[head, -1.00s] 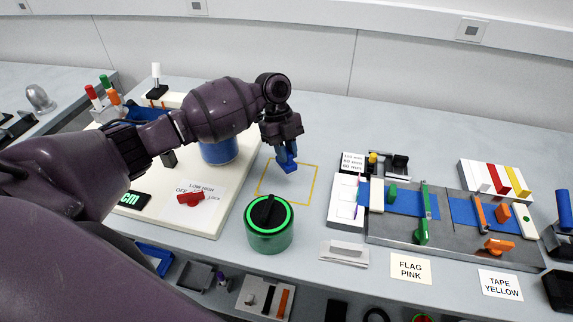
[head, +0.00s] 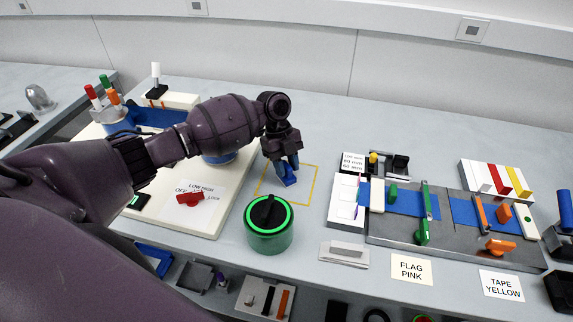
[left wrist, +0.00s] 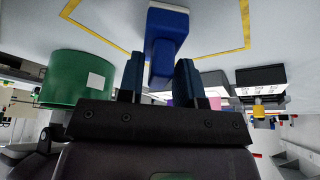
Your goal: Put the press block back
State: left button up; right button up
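The press block (head: 290,181) is blue and stands on the bench inside the yellow outline (head: 314,186). In the left wrist view the block (left wrist: 168,22) shows a wide blue body with a pale end and a narrower blue part. My left gripper (head: 286,168) is just above the block. Its two blue fingers (left wrist: 160,80) are spread on either side of the narrower part, with small gaps showing. The fingers partly hide the block in the head view. My right gripper is in neither view.
A green canister with a black knob (head: 268,232) stands close in front of the outline. A cream panel with a red switch (head: 190,199) lies to the left. A grey fixture board (head: 450,238) is at the right. The bench behind the outline is clear.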

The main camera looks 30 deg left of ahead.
pick_arm(q)
jog(key=shift+o, duration=0.7)
jog(key=shift+r, duration=0.25)
jog(key=v, duration=1.2)
